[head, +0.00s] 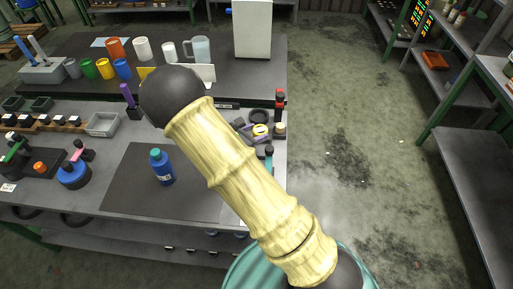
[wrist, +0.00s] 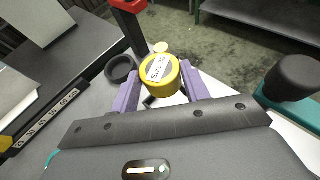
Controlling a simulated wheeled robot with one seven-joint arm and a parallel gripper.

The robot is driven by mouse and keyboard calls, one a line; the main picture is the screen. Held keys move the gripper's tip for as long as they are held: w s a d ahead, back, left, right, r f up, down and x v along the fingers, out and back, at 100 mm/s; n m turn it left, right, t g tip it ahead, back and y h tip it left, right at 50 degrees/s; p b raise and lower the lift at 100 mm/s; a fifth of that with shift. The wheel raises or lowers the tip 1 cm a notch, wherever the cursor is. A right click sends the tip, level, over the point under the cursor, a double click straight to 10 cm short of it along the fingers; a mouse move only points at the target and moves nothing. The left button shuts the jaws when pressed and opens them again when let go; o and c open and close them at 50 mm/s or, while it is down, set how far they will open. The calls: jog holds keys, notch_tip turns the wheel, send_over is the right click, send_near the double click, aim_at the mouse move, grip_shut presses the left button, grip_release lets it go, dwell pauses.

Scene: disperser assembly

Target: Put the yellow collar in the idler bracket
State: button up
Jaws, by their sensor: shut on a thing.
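The yellow collar (wrist: 161,75), a ring with a white "Size 30" label, sits between the purple fingers of my gripper (wrist: 165,90) in the wrist view. My gripper is shut on it. The collar (head: 260,130) also shows in the head view, small, at the right end of the workbench beyond my arm. The black ring (wrist: 121,69) lies just left of the collar in the wrist view, apart from it. I cannot tell which part is the idler bracket; my arm hides some of the bench.
A red-topped dark post (head: 279,99) stands near the collar. A dark-capped cylinder (wrist: 292,77) is at the right in the wrist view. A blue bottle (head: 162,168) stands on a dark mat (head: 120,190). Several mugs and a white box (head: 253,28) are at the back.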

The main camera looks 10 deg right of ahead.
jog(key=shift+f, duration=1.65)
jog(key=shift+f, duration=0.15)
notch_tip(320, 180, down, 3)
jog(key=shift+p, duration=0.4)
jog(key=shift+w+f, duration=0.2)
jog(key=shift+f, duration=0.3)
jog(key=shift+s+d, duration=0.15)
jog(key=shift+f, duration=0.15)
jog(key=o, duration=1.3)
jog(key=shift+a, duration=0.2)
jog(key=shift+s, duration=0.1)
